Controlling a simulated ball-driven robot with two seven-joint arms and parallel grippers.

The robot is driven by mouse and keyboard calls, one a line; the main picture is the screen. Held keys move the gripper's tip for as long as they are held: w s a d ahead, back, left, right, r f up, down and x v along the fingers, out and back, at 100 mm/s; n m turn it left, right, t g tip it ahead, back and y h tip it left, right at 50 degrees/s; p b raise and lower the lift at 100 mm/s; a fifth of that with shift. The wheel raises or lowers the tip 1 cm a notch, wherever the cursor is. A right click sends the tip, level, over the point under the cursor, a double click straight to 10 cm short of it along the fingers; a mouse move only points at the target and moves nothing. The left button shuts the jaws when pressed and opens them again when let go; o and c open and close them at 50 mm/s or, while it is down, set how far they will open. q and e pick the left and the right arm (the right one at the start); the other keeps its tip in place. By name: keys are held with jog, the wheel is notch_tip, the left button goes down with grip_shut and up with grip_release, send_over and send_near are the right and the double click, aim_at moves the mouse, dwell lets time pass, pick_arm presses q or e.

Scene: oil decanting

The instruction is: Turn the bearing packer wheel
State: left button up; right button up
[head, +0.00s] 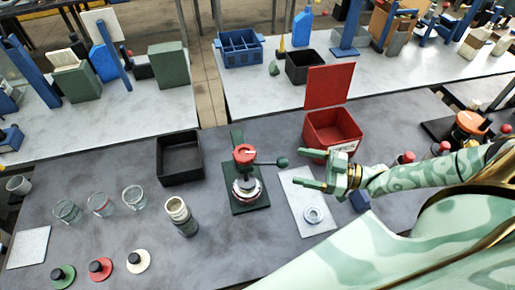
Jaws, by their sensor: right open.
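The bearing packer (246,185) stands on a dark green base plate in the middle of the table. It has a red round top (245,154), a silver lower body, and an arm reaching right to a dark green knob (282,162). My right gripper (305,169) is open, just right of the knob, with its fingers pointing left toward the packer. No contact between the fingers and the knob can be made out. My left gripper is not in view.
A red open-lidded box (332,132) stands behind my right gripper. A white mat (304,190) with a metal ring (314,215) lies below it. A black tray (180,158), a dark canister (181,215) and several glasses (101,203) stand to the left.

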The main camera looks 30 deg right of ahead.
jog(key=p, duration=0.1)
send_near(246, 155)
jog(key=x, duration=0.3)
jog(key=p+x, duration=0.1)
jog(key=x, duration=0.2)
jog(key=f+x, duration=0.1)
jog(key=x, duration=0.3)
jog(key=shift+w+d+f, duration=0.1)
jog(key=shift+w+d, duration=0.15)
jog(key=shift+w, duration=0.2)
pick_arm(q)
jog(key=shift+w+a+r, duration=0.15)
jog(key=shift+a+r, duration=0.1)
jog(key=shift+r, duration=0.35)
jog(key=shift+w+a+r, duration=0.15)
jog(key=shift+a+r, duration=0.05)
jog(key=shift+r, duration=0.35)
pick_arm(e)
jog(key=shift+c, duration=0.7)
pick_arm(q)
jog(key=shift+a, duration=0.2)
pick_arm(e)
jog(key=c, duration=0.8)
